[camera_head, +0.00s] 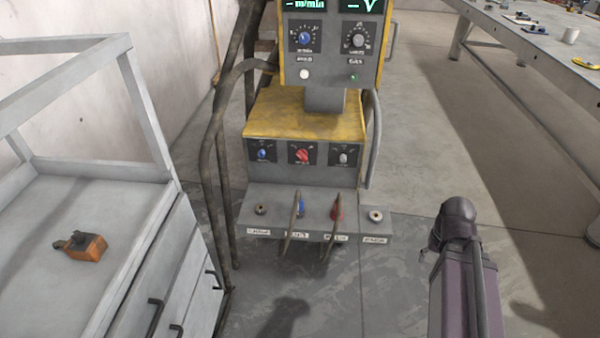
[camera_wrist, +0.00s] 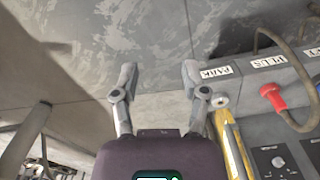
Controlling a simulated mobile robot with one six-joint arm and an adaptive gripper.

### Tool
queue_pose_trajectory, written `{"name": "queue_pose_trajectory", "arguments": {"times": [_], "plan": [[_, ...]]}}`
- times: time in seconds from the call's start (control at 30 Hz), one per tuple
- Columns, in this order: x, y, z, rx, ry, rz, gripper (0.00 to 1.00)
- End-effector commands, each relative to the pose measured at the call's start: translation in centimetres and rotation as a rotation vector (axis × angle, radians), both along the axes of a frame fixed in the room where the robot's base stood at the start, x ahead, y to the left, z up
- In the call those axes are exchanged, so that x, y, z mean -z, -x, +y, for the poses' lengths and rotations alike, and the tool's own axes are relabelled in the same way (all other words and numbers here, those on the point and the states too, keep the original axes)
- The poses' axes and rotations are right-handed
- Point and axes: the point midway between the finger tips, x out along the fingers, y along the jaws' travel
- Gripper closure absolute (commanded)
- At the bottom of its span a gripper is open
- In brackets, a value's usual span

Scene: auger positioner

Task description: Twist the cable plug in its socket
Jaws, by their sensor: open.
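A red cable plug (camera_head: 337,212) and a blue cable plug (camera_head: 301,207) sit in sockets on the grey lower ledge of the welding machine (camera_head: 318,155), each with a brown cable hanging forward. The red plug also shows at the right of the wrist view (camera_wrist: 272,93). My gripper (camera_wrist: 158,70) is open and empty over the floor, to the left of the red plug in the wrist view. A socket without a plug (camera_wrist: 220,101) lies between them. In the head view my arm stands right of the machine, and the gripper fingers do not show.
Plugless sockets stand at the ledge's left (camera_head: 260,209) and right (camera_head: 375,215) ends. A grey cart (camera_head: 150,225) with an orange tool (camera_head: 83,247) stands left. A workbench (camera_head: 530,45) stands at the back right. Floor (camera_head: 415,150) is clear right of the machine.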

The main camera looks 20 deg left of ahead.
Motion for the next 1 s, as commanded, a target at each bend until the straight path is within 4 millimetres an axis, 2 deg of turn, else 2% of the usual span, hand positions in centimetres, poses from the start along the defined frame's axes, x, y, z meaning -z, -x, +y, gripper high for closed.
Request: {"name": "queue_pose_trajectory", "arguments": {"times": [0.37,0.4,0.5,0.67,0.87,1.0], "plan": [[0.0,0.0,0.0,0.0,0.0,0.0,0.43],[0.0,0.0,0.0,0.0,0.0,0.0,0.37],[0.0,-0.1,0.1,-0.001,0.0,0.0,0.09],[-0.1,-1.1,1.0,-0.009,0.0,0.0,0.09],[-0.4,-4.2,4.0,-0.034,0.0,0.0,0.09],[-0.7,-7.1,7.9,-0.061,0.0,0.0,0.09]]}}
